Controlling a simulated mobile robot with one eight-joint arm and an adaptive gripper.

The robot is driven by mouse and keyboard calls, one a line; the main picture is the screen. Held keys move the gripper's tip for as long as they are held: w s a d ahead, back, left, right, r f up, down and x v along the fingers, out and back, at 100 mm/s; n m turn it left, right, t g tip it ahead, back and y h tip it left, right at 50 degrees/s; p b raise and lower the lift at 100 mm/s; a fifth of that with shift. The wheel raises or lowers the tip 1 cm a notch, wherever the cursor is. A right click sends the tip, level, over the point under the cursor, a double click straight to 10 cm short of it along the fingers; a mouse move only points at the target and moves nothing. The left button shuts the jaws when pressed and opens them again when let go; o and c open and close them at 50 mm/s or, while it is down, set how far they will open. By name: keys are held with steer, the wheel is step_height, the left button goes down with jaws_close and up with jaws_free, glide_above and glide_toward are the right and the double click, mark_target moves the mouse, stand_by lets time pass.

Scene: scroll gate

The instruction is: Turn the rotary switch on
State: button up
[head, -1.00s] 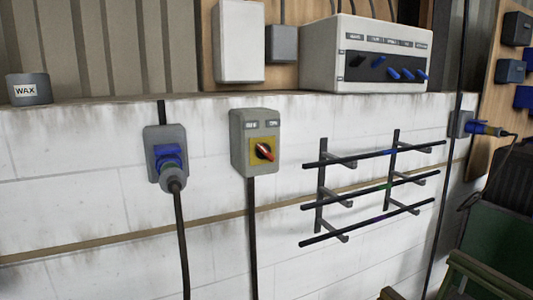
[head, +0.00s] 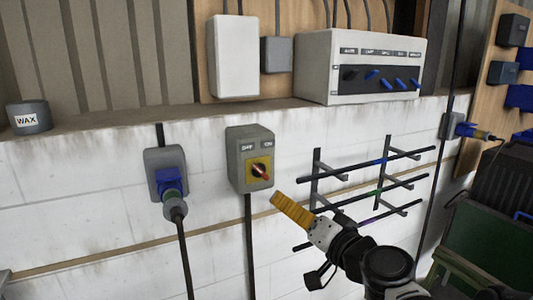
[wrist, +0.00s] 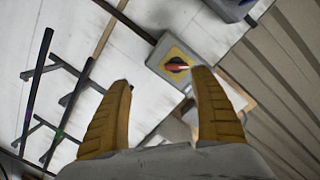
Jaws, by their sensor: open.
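The rotary switch is a red knob (head: 260,171) on a yellow plate, set in a grey wall box (head: 238,162) with OFF and ON labels above it. The knob sits at a slant; which label it points to I cannot tell. My gripper (head: 276,197) is just below and right of the box, its yellow fingers toward the switch. In the wrist view my gripper (wrist: 163,79) is open and empty. The red knob (wrist: 177,67) shows between the fingertips, nearer the right one; part of the box is hidden behind that finger. Contact with the knob is not visible.
A black wall rack (head: 380,192) stands off the wall right of the switch, behind my arm. A blue plug in a socket (head: 166,175) with a hanging cable is on the left. A ledge (head: 150,112) above carries a WAX tin (head: 28,117) and a control box (head: 350,75).

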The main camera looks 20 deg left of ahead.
steer(key=m+t+p, duration=0.1)
steer(key=m, duration=0.1)
glide_toward(261, 172)
steer(key=f, duration=0.1)
steer(key=shift+y, duration=0.4)
steer(key=x, duration=1.1)
steer(key=shift+w+d+f+b, duration=0.15)
steer(key=shift+f+b, duration=0.1)
steer(key=shift+b, duration=0.05)
steer(key=c, duration=1.2)
